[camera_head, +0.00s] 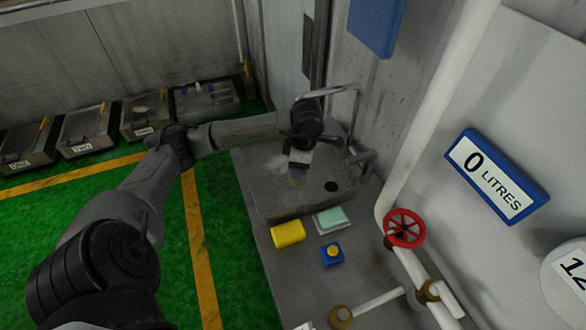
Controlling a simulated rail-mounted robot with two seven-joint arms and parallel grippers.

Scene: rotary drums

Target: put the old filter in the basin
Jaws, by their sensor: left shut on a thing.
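My left gripper (299,163) reaches in from the left and points down over the grey basin (268,204). It is shut on a small brownish, purple-tinged piece, which looks like the old filter (297,178). The filter is mostly hidden by the gripper and looks blurred. It is within the basin's outline; I cannot tell whether it touches the bottom. A dark drain hole (331,186) shows to its right. My right gripper is not in view.
A tap pipe (335,90) arches behind the basin. In front lie a yellow block (288,233), a green sponge-like pad (331,219) and a blue box with a yellow button (332,254). A red valve wheel (404,228) stands right. Several labelled bins (86,126) stand at left.

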